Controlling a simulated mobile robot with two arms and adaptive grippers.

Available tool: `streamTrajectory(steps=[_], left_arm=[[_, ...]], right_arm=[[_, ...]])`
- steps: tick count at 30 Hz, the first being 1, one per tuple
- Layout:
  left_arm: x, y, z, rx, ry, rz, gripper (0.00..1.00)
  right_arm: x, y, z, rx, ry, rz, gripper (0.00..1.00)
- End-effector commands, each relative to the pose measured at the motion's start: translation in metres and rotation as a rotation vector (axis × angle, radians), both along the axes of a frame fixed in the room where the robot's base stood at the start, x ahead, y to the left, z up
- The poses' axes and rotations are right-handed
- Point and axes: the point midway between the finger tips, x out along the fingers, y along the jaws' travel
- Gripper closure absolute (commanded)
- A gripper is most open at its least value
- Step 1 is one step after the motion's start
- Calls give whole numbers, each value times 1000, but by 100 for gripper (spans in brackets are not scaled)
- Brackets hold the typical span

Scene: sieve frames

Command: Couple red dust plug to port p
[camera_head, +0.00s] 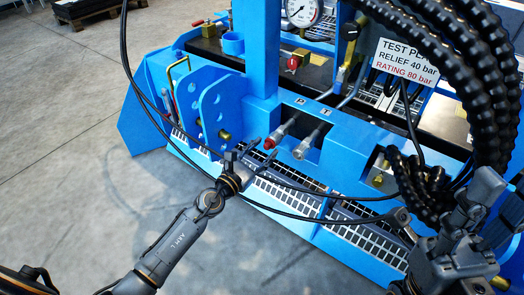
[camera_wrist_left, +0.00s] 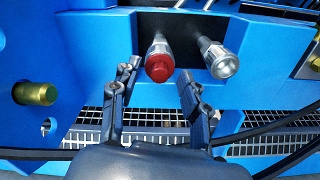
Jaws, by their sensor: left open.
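The red dust plug (camera_head: 268,144) sits at the front end of the metal fitting of port P (camera_head: 281,132), below the label P. In the left wrist view, the plug (camera_wrist_left: 159,68) shows as a red round end on a silver body. I cannot tell how firmly it sits. My left gripper (camera_head: 262,149) is open just in front of it; in its wrist view the fingers (camera_wrist_left: 158,77) stand on both sides of the plug, with visible gaps. My right gripper (camera_head: 442,202) is at the lower right, away from the ports; its finger state is unclear.
A bare silver fitting (camera_head: 306,145) stands close to the right, under label T. A blue plate with holes (camera_head: 212,108) rises at left. Black cables (camera_head: 150,92) hang across the front. Thick black hoses (camera_head: 480,70) fill the right. Grating (camera_head: 285,197) lies below.

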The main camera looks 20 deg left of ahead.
Motion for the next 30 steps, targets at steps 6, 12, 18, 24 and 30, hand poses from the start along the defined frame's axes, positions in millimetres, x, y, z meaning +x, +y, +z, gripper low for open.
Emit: streamTrajectory(steps=[6,12,18,24,30], left_arm=[[-4,2,-1,1,2,1,54],[-34,12,-2,2,4,-1,54],[-70,26,-1,10,-1,-2,54],[-95,35,-1,6,2,-1,54],[-111,41,-1,2,0,-1,54]], right_arm=[[1,0,-1,2,6,-1,60],[0,0,0,1,3,0,60],[0,0,0,1,1,0,60],[0,0,0,1,0,0,60],[0,0,0,0,0,0,60]])
